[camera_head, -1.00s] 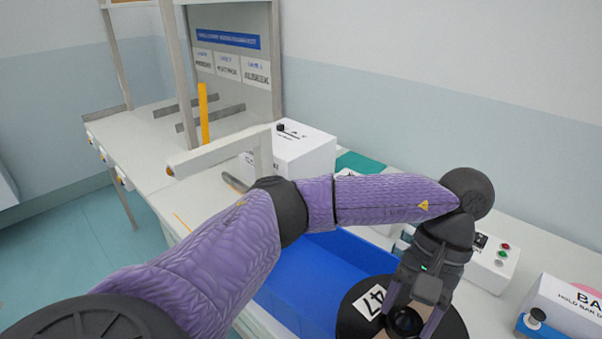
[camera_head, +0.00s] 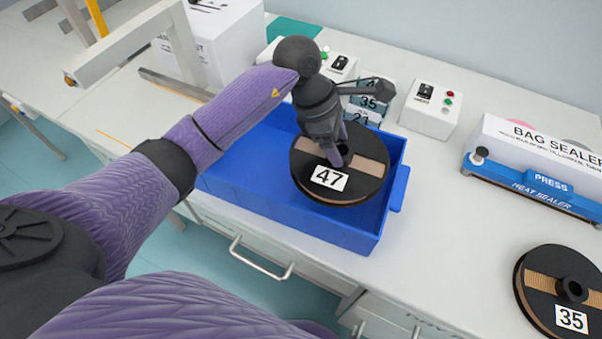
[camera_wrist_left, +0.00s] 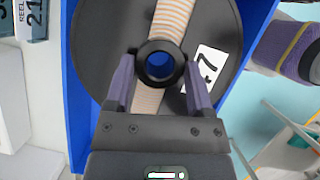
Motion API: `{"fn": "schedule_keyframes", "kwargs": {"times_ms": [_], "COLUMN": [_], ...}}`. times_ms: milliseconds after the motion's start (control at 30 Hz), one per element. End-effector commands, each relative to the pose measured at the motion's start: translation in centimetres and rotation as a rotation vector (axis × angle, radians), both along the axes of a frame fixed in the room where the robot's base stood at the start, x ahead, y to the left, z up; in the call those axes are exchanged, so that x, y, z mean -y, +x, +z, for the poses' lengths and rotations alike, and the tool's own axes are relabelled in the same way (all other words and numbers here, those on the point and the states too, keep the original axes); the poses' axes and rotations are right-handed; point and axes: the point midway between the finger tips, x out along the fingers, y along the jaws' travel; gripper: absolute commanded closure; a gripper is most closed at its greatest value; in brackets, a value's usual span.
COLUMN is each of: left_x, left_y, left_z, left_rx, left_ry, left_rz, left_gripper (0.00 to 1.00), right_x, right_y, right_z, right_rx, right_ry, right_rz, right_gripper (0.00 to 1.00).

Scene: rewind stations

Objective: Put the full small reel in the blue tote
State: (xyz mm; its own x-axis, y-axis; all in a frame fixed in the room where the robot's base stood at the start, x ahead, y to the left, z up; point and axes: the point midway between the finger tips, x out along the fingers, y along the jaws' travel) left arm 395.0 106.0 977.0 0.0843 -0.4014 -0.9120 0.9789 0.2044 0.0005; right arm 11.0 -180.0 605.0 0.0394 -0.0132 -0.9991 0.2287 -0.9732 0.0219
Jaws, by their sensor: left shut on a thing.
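A black reel marked 47 (camera_head: 365,186) with a tan winding is held by its hub in my left gripper (camera_head: 341,158). In the left wrist view, the fingers of my left gripper (camera_wrist_left: 158,85) close on both sides of the hub of the reel (camera_wrist_left: 105,40). The reel lies nearly flat over the right end of the blue tote (camera_head: 240,187). I cannot tell whether it touches the tote's floor. A second black reel marked 35 (camera_head: 537,307) lies on the table at the lower right. My right gripper does not show.
The bag sealer (camera_head: 530,160) stands at the right. A white control box (camera_head: 430,110) and small labelled boxes stand behind the tote. A white post frame (camera_head: 120,45) stands at the upper left.

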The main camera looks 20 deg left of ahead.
Motion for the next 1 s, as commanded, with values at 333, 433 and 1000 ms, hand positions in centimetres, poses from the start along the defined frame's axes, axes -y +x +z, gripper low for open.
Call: {"fn": "schedule_keyframes", "kwargs": {"times_ms": [333, 433, 1000], "left_x": [0.0, 0.1, 0.0], "left_y": [-0.1, -0.1, 0.0], "left_z": [-6.5, -8.5, -9.1], "left_rx": [-0.004, -0.005, -0.002], "left_ry": [-0.001, -0.001, 0.002], "left_rz": [0.004, 0.003, 0.001], "left_gripper": [1.00, 1.00, 0.00], "right_x": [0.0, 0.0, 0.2], "right_y": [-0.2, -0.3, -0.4], "right_z": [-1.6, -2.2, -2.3], "right_rx": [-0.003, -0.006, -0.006], "right_ry": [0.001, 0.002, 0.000], "right_rz": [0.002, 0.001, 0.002], "right_gripper": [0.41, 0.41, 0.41]}}
